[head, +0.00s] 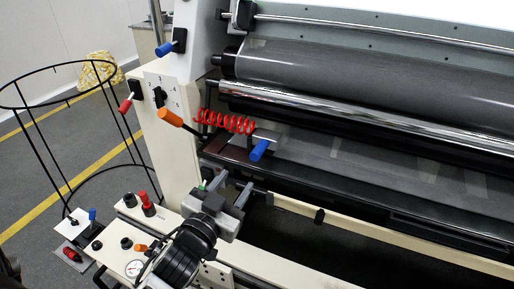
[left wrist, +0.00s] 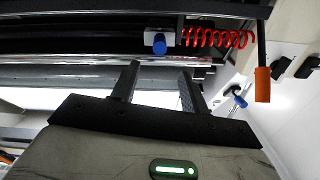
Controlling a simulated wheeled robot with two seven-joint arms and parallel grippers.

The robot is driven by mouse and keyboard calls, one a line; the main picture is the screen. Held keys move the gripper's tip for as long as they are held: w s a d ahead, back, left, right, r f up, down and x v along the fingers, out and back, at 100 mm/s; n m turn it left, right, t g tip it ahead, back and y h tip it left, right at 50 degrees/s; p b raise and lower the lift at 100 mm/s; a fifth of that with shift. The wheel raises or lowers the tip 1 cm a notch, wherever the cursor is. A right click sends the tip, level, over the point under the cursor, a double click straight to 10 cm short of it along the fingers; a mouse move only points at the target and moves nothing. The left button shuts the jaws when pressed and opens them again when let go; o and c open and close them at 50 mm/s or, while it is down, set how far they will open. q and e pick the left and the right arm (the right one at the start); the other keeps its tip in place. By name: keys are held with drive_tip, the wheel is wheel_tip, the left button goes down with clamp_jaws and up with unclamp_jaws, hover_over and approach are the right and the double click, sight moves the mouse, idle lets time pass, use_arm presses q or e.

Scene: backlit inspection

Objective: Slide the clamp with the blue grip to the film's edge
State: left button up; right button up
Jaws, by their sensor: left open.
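The clamp with the blue grip (head: 259,150) sits at the left end of the machine's lower roller area, just right of a red coil, near the grey film (head: 335,158). In the left wrist view its blue grip (left wrist: 160,44) hangs below a small light plate, ahead of my fingers. My left gripper (head: 232,187) is open and empty, below and a little left of the clamp, apart from it. Its two fingers (left wrist: 159,68) point toward the blue grip in the wrist view. Where the film's edge lies is hard to tell. My right gripper is in neither view.
The red coil (head: 230,122) and an orange handle (head: 170,117) are close left of the clamp. Another blue knob (head: 165,48) is higher up on the machine's side. A long metal roller (head: 360,115) runs above. A control panel with knobs and a gauge (head: 134,268) is at lower left.

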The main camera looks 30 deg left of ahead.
sight(254, 157)
use_arm(q)
drive_tip(key=w, duration=0.8)
drive_tip(key=w+p, duration=0.1)
drive_tip(key=w, duration=0.3)
drive_tip(key=shift+w+a, duration=0.35)
